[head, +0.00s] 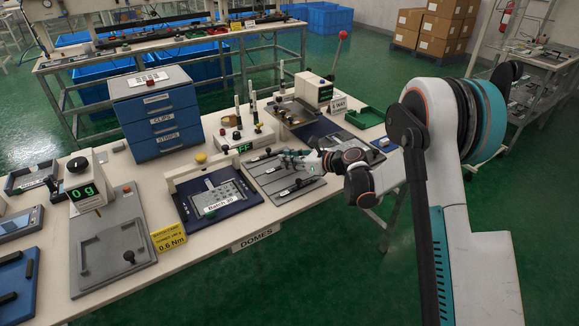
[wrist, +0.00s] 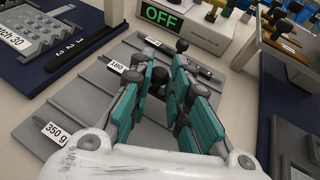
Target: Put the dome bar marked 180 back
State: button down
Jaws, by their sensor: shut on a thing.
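My gripper (wrist: 170,85) is shut on the black knob (wrist: 158,77) of a bar. The white tag (wrist: 116,67) at that bar's end seems to read 180, and most of the bar is hidden by the fingers. The bar is at the middle of the grey rack (wrist: 85,105), low over it or in it; I cannot tell which. In the head view my gripper (head: 308,162) is over the right side of the grey rack (head: 262,178).
A bar tagged 350 g (wrist: 55,131) lies in the near part of the rack, and another bar (wrist: 182,46) lies in the far part. A box with an OFF display (wrist: 175,20) stands behind. The blue Batch 30 fixture (head: 213,198) is left of the rack.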

jog(key=shift+f, duration=0.95)
jog(key=shift+r, duration=0.1)
jog(key=c, duration=1.5)
grip_release()
jog(key=shift+d, duration=0.1)
jog(key=p+v, duration=0.3)
jog(key=v, duration=0.7)
jog(key=shift+s+r+p, duration=0.15)
jog(key=shift+r+p, duration=0.05)
jog(key=shift+p, duration=0.15)
jog(key=shift+v, duration=0.75)
